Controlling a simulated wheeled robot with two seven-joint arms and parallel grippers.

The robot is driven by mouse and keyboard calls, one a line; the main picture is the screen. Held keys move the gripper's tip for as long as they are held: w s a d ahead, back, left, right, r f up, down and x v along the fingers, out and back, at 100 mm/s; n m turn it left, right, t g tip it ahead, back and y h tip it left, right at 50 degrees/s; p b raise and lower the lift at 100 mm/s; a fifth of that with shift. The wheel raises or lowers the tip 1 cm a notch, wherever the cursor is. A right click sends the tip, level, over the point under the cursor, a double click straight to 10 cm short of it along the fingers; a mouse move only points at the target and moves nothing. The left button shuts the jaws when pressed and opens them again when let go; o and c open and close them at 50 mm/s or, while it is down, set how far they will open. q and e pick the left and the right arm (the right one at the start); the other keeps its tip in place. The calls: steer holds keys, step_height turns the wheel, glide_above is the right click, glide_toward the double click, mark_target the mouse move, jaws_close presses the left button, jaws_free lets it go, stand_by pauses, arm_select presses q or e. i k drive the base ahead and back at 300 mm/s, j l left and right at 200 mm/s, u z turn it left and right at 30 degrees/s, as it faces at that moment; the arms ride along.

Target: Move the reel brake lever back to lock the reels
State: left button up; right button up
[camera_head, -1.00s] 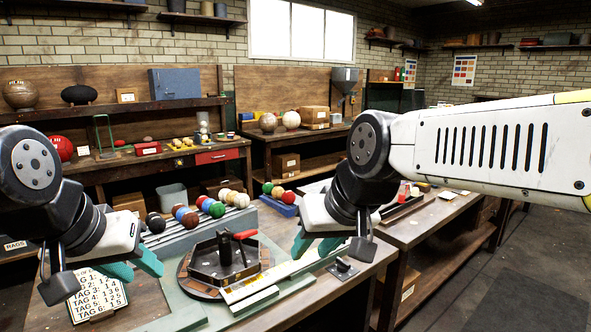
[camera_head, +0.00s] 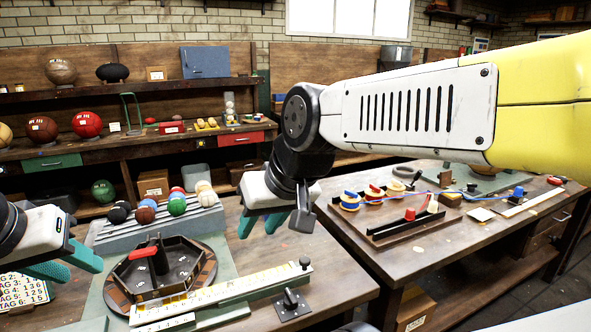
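Several thread reels in blue, red and yellow (camera_head: 350,202) sit along a black-railed tray (camera_head: 385,240) on the right-hand table. A small red upright part (camera_head: 410,214) stands at the tray's near side, beside a yellow and red piece (camera_head: 433,203). I cannot tell for certain which of these is the brake lever. My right gripper (camera_head: 262,224) hangs left of the tray, above the main bench, with its teal fingers apart and empty. My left gripper (camera_head: 72,265) is at the left edge, fingers apart and empty. Neither touches the reels.
A hexagonal black tray with a red handle (camera_head: 148,253), a ruler strip (camera_head: 225,292) and a small black lever fitting (camera_head: 290,304) lie on the main bench. Coloured balls (camera_head: 177,203) sit on a grey rack. A blue thread runs right to a blue block (camera_head: 518,192).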

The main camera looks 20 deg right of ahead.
mark_target(419, 172)
steer(key=l, duration=1.15)
steer(key=i+l, duration=0.15)
steer(key=l, duration=2.1)
steer(key=i+l, duration=0.15)
steer(key=l, duration=1)
